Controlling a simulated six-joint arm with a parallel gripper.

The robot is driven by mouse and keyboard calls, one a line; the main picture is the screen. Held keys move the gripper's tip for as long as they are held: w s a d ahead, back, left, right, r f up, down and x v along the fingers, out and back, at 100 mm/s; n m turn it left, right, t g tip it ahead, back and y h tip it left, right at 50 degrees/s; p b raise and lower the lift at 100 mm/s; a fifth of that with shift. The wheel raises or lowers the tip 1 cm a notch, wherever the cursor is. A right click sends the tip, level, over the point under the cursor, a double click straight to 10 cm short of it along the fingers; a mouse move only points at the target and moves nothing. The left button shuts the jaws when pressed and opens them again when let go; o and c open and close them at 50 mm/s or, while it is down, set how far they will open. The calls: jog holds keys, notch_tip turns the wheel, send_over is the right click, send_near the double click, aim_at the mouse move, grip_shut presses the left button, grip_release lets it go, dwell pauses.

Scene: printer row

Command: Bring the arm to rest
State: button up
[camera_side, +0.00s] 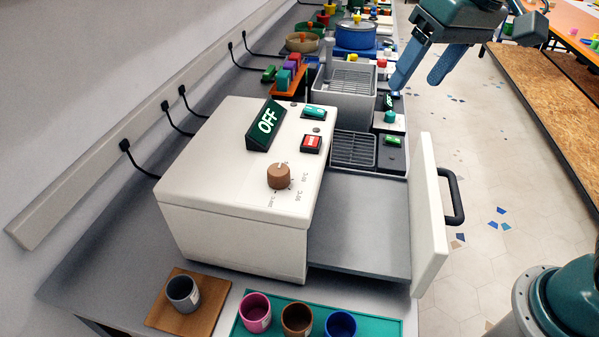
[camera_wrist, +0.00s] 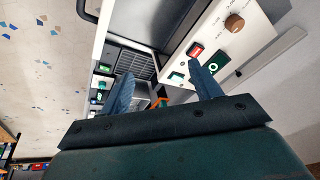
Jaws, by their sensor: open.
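My gripper (camera_side: 425,68) is at the top right of the side view, raised in the air over the right edge of the bench, with its blue fingers pointing down. The fingers are apart with nothing between them. In the wrist view my gripper (camera_wrist: 165,85) shows the same two spread blue fingers, and a machine lies beyond them. My fingers look apart from everything around them.
Several cups stand in front, on a wooden board (camera_side: 212,309) and teal tray (camera_side: 380,325).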

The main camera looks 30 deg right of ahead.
jog(key=s+d+f+t, duration=0.1)
jog(key=s+d+f, duration=0.2)
jog(key=s+d, duration=0.2)
jog(key=s+d+f+t+h, duration=0.1)
jog(key=s+d+f, duration=0.2)
jog(key=s+d, duration=0.3)
jog(key=s, duration=0.3)
jog(key=shift+s+d+f+n, duration=0.2)
jog(key=shift+f+n, duration=0.1)
jog(key=shift+f, duration=0.1)
